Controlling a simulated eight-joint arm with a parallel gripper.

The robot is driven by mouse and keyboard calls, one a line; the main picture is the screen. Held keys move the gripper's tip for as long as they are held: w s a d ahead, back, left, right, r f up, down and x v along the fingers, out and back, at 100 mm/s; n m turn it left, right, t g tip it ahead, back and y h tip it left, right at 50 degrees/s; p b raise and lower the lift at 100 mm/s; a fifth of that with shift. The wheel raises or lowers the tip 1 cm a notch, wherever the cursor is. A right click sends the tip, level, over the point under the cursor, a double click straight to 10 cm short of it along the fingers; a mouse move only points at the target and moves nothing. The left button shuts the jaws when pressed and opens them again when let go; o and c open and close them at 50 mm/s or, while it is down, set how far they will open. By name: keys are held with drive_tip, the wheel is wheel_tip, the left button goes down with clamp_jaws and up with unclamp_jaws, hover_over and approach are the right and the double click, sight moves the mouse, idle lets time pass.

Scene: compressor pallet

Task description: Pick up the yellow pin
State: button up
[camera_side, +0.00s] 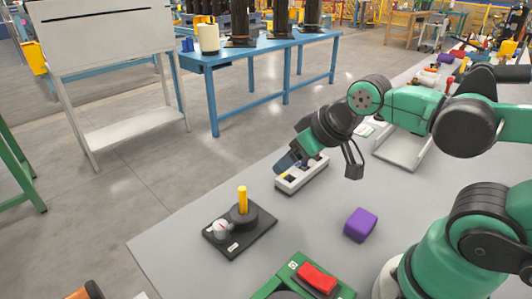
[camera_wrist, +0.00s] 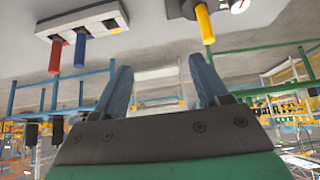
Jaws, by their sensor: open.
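The yellow pin (camera_side: 242,201) stands upright in a round black holder (camera_side: 243,217) on a black base plate (camera_side: 225,250) near the table's left edge. In the wrist view the pin (camera_wrist: 205,24) shows at the upper right, beyond my fingers and apart from them; that view looks upside down. My gripper (camera_side: 287,163) is behind and to the right of the pin in the side view, over a pale block. In the wrist view my gripper's blue fingers (camera_wrist: 160,82) are spread apart with nothing between them.
The pale block (camera_side: 303,177) sits close under my gripper; a red pin (camera_wrist: 55,54) and a blue pin (camera_wrist: 80,48) stand in it. A purple block (camera_side: 360,225) and a green fixture with a red part (camera_side: 317,277) are nearer the front. Bare tabletop lies between them.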

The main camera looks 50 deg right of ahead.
sight(245, 188)
drive_tip(key=shift+c, duration=0.9)
drive_tip(key=shift+w+a+f+m+g+y, duration=0.4)
drive_tip(key=shift+w+a+f+m+y, duration=1.1)
drive_tip(key=shift+m, duration=2.25)
drive_tip(key=shift+w+a+f+m+g+y, duration=0.4)
drive_tip(key=shift+w+a+f+m+y, duration=0.35)
drive_tip(key=shift+m+y, duration=2.3)
drive_tip(key=shift+w+a+f+m+g+y, duration=0.4)
drive_tip(key=shift+w+a+f+m+y, duration=0.75)
drive_tip(key=shift+m, duration=3.35)
drive_tip(key=shift+s+d, duration=0.15)
drive_tip(key=shift+s, duration=0.1)
clamp_jaws()
